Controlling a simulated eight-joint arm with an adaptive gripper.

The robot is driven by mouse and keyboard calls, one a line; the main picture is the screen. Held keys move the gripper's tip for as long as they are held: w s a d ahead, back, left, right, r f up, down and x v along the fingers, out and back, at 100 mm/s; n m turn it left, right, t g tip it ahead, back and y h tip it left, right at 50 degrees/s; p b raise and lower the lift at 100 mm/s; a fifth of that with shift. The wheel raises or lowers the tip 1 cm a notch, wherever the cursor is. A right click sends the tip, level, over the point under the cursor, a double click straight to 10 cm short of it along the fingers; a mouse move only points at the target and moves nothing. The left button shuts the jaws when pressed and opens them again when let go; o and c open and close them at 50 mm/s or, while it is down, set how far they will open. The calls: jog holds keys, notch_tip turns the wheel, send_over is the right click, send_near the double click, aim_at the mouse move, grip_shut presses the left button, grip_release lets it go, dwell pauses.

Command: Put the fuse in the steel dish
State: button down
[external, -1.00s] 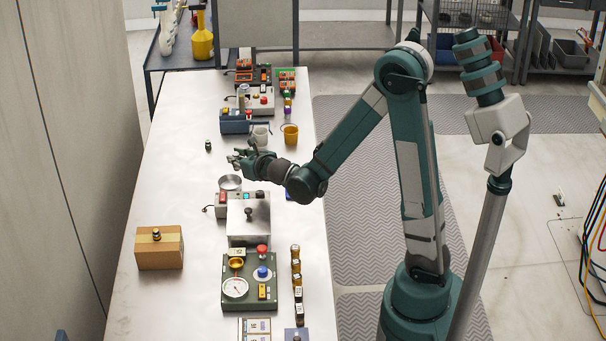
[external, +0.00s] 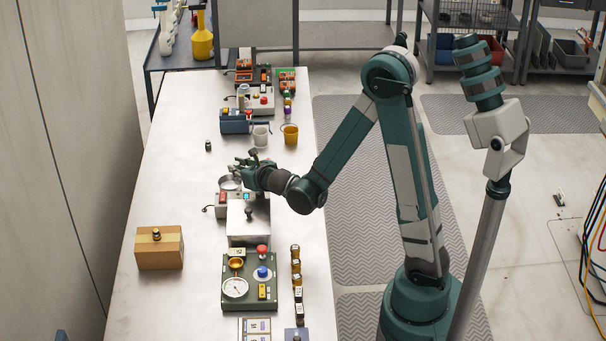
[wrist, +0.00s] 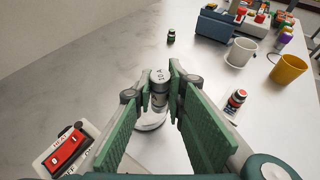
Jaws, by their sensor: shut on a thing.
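The fuse (wrist: 159,83) is a small upright cylinder with a pale, lettered end cap, between my fingertips in the wrist view. My gripper (wrist: 160,92) is shut on it. The steel dish (wrist: 152,120) shows below and behind the fuse, partly hidden by my green fingers. In the external view the round steel dish (external: 229,183) lies on the bench, and my gripper (external: 238,168) is over its far side. The fuse cannot be made out in the external view. The gap between fuse and dish is hard to judge.
A control box with a red switch (wrist: 66,149) stands close to the dish. A small dark jar (wrist: 171,36) stands farther off. The bench left of the dish is clear.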

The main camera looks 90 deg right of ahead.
jog(key=shift+f+b, duration=0.6)
jog(key=c, duration=2.3)
grip_release()
jog(key=shift+r, duration=0.1)
jog(key=shift+r+p, duration=0.55)
jog(key=shift+p, duration=0.1)
jog(key=shift+s+a+r, duration=0.15)
jog(key=shift+a, duration=0.15)
jog(key=p+v, duration=0.2)
jog(key=v, duration=0.9)
jog(key=shift+a, duration=0.15)
jog(key=shift+s, duration=0.1)
